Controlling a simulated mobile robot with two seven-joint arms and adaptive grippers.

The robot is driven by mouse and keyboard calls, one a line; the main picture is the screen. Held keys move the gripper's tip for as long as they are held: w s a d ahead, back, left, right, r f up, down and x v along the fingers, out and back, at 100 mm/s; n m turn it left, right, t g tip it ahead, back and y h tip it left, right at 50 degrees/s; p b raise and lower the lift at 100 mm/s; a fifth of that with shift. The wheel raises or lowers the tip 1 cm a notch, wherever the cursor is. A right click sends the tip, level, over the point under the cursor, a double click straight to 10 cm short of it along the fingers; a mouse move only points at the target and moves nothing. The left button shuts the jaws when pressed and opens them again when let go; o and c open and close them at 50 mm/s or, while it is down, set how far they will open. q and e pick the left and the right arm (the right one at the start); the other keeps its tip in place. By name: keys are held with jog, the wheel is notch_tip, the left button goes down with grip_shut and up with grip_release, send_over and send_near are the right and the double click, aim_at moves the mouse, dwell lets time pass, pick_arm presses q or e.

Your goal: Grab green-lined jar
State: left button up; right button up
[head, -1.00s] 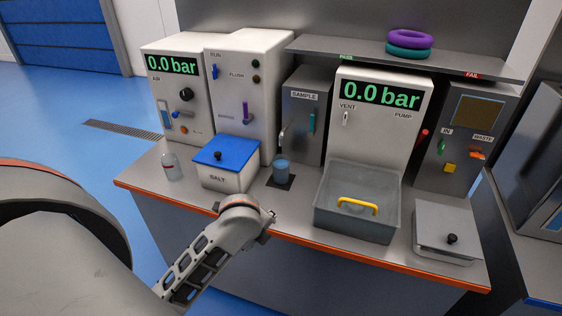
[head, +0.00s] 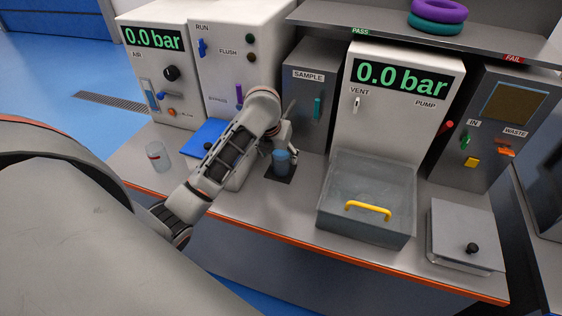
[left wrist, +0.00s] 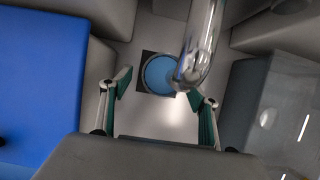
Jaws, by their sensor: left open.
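A small jar (head: 281,163) holding blue stuff stands upright on a dark square pad under the sample tap. In the left wrist view the jar (left wrist: 155,74) appears as a blue disc, partly covered by the shiny tap pipe (left wrist: 200,40). No green line can be made out on it. A second, clear jar (head: 157,159) with a reddish line stands at the left of the bench. My left gripper (head: 287,147) is open and empty at the blue jar, its fingertips (left wrist: 159,88) on either side of the view's middle, apparently short of it. My right gripper is out of view.
A white salt box with a blue lid (head: 206,138) is left of the jar, partly behind my arm. A grey tub (head: 335,213) with a yellow handle stands right. The sample cabinet (head: 309,105) is close behind. A lidded tray (head: 460,230) sits far right.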

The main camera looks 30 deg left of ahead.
pick_arm(q)
jog(key=x, duration=0.3)
jog(key=shift+d+f, duration=0.25)
jog(key=shift+f, duration=0.15)
jog(key=shift+w+a+f, duration=0.15)
jog(key=shift+w+f, duration=0.1)
jog(key=shift+f, duration=0.3)
jog(key=c, duration=1.4)
jog(key=shift+r, duration=0.1)
